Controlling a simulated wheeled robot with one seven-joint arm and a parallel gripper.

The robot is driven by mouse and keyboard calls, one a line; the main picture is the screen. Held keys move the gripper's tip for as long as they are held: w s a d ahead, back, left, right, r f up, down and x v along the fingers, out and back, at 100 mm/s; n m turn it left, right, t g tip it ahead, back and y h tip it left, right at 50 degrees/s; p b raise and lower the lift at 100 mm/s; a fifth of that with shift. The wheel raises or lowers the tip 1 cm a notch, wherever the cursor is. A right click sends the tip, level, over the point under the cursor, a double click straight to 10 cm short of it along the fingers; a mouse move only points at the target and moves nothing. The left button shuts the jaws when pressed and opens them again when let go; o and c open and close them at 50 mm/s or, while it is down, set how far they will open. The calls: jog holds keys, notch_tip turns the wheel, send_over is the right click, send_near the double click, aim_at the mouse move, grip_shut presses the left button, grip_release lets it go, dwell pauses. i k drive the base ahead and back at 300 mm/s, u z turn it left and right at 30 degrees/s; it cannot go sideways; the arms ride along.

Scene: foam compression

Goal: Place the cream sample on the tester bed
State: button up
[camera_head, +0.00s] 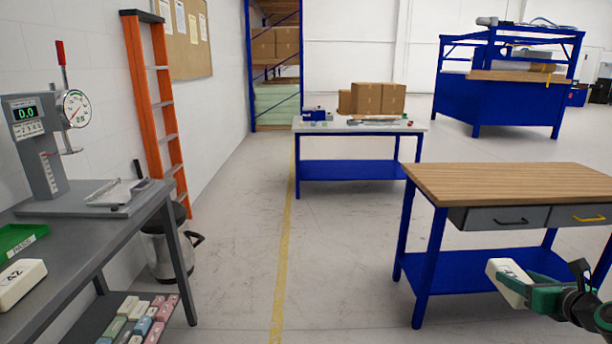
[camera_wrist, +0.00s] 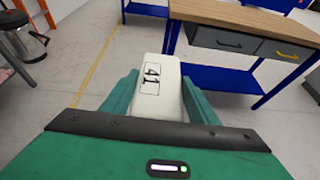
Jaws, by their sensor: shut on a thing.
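My gripper (camera_head: 528,289) is at the lower right of the head view, in front of the wooden-topped bench. It is shut on a cream sample (camera_head: 506,281). In the wrist view the cream sample (camera_wrist: 158,88) shows a label reading 41 between my green fingers (camera_wrist: 157,98). The tester (camera_head: 38,150) stands on the grey bench at the left, with a display reading 0.0, a round dial and a red lever. Its flat bed (camera_head: 75,203) is at its foot, far from my gripper. A second cream block (camera_head: 20,284), marked 42 or similar, lies on the grey bench.
A green tray (camera_head: 18,240) labelled PASS and a small silver tool (camera_head: 117,192) are near the tester. Coloured blocks (camera_head: 140,318) lie on the shelf below. A bin (camera_head: 165,250) and ladder stand behind. The wooden bench (camera_head: 520,183) is beside my arm; the floor between benches is clear.

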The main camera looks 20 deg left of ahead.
aim_at(122, 190)
jog(key=u, duration=0.9)
